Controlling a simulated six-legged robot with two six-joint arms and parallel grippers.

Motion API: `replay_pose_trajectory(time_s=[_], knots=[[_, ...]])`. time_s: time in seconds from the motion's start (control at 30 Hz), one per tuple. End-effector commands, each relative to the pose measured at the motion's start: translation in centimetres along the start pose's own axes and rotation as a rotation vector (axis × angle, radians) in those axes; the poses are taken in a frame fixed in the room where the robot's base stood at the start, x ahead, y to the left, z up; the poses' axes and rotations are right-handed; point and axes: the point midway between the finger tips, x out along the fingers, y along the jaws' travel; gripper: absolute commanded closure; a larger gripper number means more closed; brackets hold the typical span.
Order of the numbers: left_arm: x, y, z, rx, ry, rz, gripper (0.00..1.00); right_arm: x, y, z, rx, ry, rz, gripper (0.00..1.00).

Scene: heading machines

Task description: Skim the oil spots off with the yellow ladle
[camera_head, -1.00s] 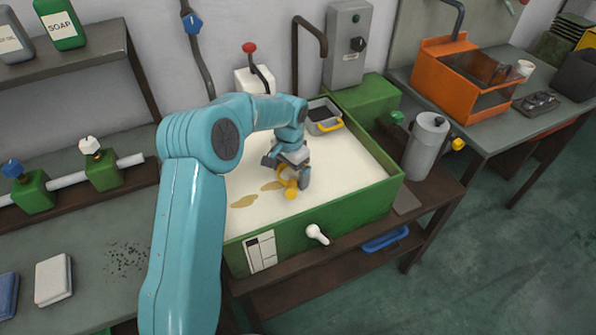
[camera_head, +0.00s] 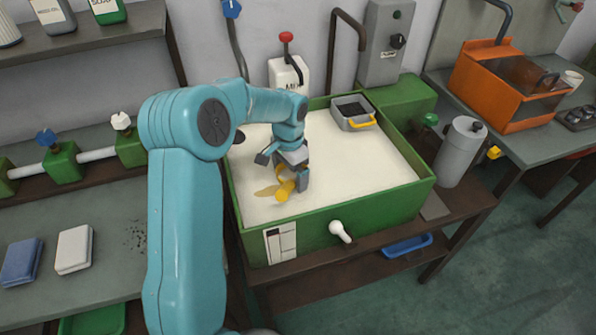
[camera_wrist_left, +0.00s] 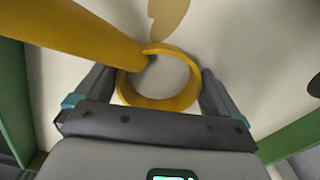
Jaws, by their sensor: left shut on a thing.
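My left gripper (camera_head: 283,172) is low over the green-walled tank (camera_head: 345,222) of cream liquid and shut on the yellow ladle (camera_head: 284,192). In the left wrist view the ladle's round rim (camera_wrist_left: 160,103) sits between the two fingers (camera_wrist_left: 158,92), with its thick handle (camera_wrist_left: 75,32) running to the upper left. A tan oil spot (camera_head: 265,191) lies beside the ladle in the head view. A tan spot (camera_wrist_left: 166,16) also shows just beyond the rim in the wrist view. My arm hides the tank's left part. My right gripper is not in view.
A grey container (camera_head: 345,122) with a yellow handle is at the tank's back right. A white tap (camera_head: 340,231) sticks out from the front wall. A grey cylinder (camera_head: 459,155) stands right of the tank.

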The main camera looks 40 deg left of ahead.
Motion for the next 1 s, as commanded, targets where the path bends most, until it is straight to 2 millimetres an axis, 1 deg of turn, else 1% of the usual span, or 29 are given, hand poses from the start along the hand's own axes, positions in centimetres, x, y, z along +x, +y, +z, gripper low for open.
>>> replay_pose_trajectory(time_s=[0.3,1.0], knots=[[0.1,-0.9,2.4,-0.002,0.000,0.000,0.28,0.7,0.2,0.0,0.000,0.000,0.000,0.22],[0.0,-2.8,7.4,-0.003,0.000,-0.001,0.28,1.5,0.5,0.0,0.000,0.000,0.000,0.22]])
